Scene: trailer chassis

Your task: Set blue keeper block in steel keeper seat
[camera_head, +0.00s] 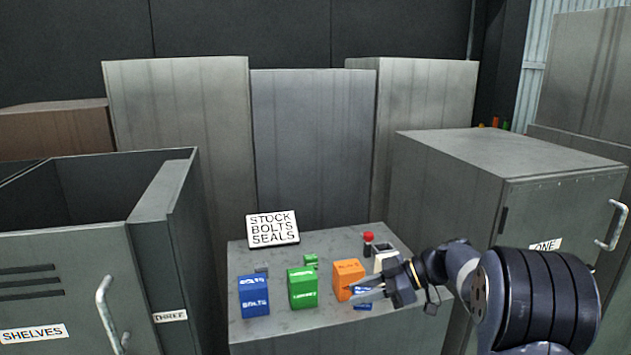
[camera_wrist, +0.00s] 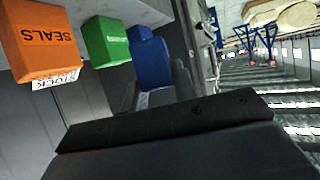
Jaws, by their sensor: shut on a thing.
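My gripper (camera_head: 372,289) is over the front right of the small grey table, next to the orange box. It is shut on a small blue block (camera_head: 363,306) with white marking, mostly covered by the fingers in the head view. I take this to be the keeper block. In the wrist view a dark part of my gripper fills the lower middle, and the held block cannot be made out clearly. I cannot identify the steel keeper seat with certainty in either view.
The grey table (camera_head: 300,330) carries a blue BOLTS box (camera_head: 254,296), a green box (camera_head: 302,289), an orange box (camera_head: 347,279), a pale open-topped item (camera_head: 386,260), a red-topped item (camera_head: 368,242) and a STOCK BOLTS SEALS sign (camera_head: 272,229). Grey cabinets stand on both sides.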

